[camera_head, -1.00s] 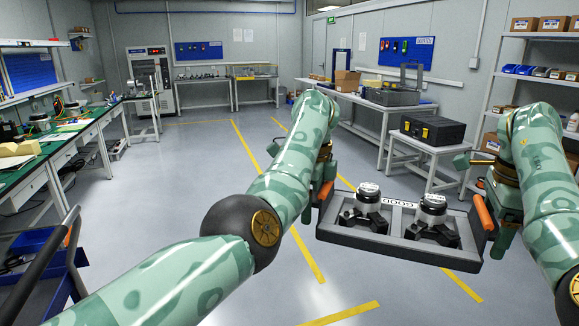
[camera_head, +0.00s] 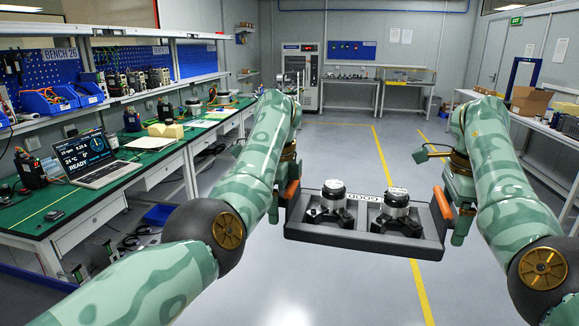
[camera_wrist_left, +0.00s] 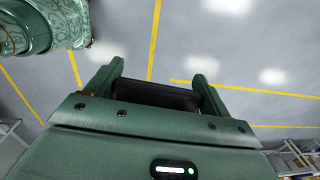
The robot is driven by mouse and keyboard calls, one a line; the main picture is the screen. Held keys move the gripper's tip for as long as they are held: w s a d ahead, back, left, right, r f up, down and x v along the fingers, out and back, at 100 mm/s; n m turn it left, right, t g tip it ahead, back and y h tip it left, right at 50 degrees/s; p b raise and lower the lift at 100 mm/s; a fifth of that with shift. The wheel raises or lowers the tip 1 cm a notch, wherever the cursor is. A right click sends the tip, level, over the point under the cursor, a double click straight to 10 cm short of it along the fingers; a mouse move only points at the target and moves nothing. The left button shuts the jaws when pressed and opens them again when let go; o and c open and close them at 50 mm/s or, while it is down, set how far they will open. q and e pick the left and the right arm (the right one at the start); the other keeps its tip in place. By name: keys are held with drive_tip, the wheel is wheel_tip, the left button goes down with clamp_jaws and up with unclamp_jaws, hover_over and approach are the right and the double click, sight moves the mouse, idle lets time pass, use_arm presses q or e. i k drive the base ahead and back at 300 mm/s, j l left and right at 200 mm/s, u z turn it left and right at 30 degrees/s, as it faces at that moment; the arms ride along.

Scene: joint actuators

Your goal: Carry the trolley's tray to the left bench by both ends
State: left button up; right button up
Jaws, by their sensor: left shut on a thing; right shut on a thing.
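The grey tray (camera_head: 330,237) hangs in the air between my two arms in the head view, roughly level. It holds two joint actuators, a left one (camera_head: 333,200) and a right one (camera_head: 397,212), each seated in a black cradle. A label reading GOOD is on its far rim. My left gripper (camera_head: 289,194) is shut on the orange handle at the tray's left end. My right gripper (camera_head: 444,203) is shut on the orange handle at the right end.
The left bench (camera_head: 110,190) has a green top with a laptop (camera_head: 92,157), a yellow block and small devices; its near stretch has bare green surface. Open grey floor (camera_head: 300,285) lies below the tray. A table with cardboard boxes (camera_head: 530,103) stands at right.

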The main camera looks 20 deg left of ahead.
sight(55, 201)
drive_tip(key=i+u, duration=0.15)
drive_tip(key=i, duration=1.15)
drive_tip(key=i+u, duration=0.35)
drive_tip(key=i, duration=0.25)
drive_tip(key=i+l+u, duration=0.35)
drive_tip(key=i, duration=0.25)
drive_tip(key=i+j+u, duration=0.2)
drive_tip(key=u, duration=0.3)
drive_tip(key=i+u, duration=0.65)
drive_tip(key=u, duration=0.3)
drive_tip(key=i+u, duration=0.25)
drive_tip(key=u, duration=0.15)
drive_tip(key=i+u, duration=0.25)
drive_tip(key=u, duration=0.15)
